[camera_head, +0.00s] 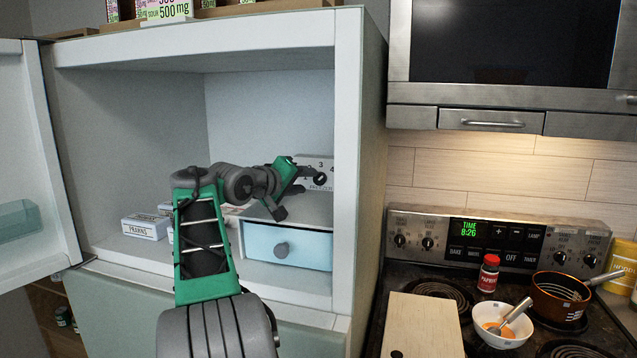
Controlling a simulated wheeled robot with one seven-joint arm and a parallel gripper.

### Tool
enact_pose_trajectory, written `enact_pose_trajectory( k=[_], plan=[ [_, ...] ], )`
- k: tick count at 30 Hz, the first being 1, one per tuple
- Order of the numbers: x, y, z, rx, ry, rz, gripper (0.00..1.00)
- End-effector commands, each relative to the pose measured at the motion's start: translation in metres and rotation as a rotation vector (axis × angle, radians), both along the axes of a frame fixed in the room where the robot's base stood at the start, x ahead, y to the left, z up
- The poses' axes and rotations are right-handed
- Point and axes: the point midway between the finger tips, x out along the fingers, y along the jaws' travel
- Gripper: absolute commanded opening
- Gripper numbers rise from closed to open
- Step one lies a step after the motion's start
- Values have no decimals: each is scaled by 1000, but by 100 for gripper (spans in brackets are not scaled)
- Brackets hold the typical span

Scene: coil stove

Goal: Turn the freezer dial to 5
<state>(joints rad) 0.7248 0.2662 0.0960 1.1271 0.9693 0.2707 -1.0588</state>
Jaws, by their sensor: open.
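The freezer dial (320,178) is a small dark knob on a pale panel (314,160) at the right inside the open freezer. Numbers including 3 and 4 show around its upper side, with small lettering below. Part of the panel is hidden behind my gripper, and I cannot read where the dial points. My gripper (298,191) is open inside the freezer, just left of the dial, with one finger near the knob and the other lower. I cannot tell whether the upper finger touches the knob.
A blue drawer (300,247) with a grey knob sits below the dial panel. A prawns box (146,225) lies on the freezer floor at left. The freezer door (25,150) stands open at left. The freezer's right wall (348,200) is close to my gripper. A stove (500,240) stands at right.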

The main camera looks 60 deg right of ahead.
Motion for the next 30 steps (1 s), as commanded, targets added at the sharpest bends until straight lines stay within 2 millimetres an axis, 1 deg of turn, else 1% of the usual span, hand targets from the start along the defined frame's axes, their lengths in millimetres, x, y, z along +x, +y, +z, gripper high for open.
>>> enact_pose_trajectory(
  k=[4,9,13,16,22,30],
  plan=[
    [0,-18,-1,-2,7,2,41],
    [-3,-50,-9,0,5,4,41],
    [-3,-66,-13,-1,4,6,41],
    [-4,-70,-14,-2,2,6,41],
    [-4,-70,-15,-1,2,7,41],
    [-4,-70,-15,-1,1,7,19]
  ],
)
